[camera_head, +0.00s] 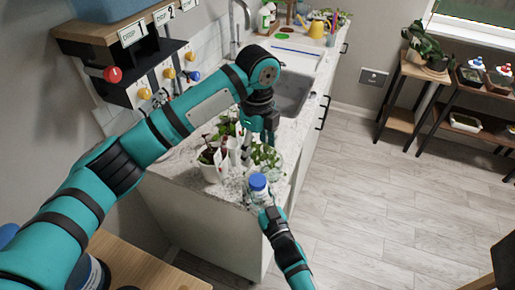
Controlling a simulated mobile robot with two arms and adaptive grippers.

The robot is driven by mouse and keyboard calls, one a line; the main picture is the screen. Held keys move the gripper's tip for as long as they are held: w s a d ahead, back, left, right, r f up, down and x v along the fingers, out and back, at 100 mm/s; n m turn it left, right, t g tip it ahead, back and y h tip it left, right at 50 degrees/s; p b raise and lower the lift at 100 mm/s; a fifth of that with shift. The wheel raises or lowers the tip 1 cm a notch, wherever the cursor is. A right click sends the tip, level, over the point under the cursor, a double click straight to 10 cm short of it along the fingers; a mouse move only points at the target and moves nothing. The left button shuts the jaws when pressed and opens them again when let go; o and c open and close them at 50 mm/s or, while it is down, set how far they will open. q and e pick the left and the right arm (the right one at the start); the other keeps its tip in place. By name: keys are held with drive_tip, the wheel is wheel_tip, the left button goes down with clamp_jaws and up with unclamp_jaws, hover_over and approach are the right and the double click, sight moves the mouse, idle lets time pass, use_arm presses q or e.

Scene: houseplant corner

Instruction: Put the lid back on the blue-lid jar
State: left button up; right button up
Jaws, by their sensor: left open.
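The blue-lid jar (257,197) is at the front right corner of the counter, upright or nearly so. Its blue lid (258,181) shows at its top; I cannot tell whether it is seated. My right gripper (265,211) comes from below and appears shut on the jar's lower body, which it partly hides. My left gripper (263,143) is open and points down above the plants, behind the jar and apart from it. Nothing shows between its fingers.
Potted plants (212,172) crowd the counter (180,178) left of and behind the jar. The sink (292,93) lies farther back, with a yellow watering can (317,29) beyond. A shelf with knobs (165,75) stands at left.

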drive_tip(key=o, duration=0.5)
drive_tip(key=shift+o, duration=0.2)
drive_tip(key=v, duration=1.2)
drive_tip(key=shift+d+f, duration=0.1)
drive_tip(key=shift+f, duration=0.05)
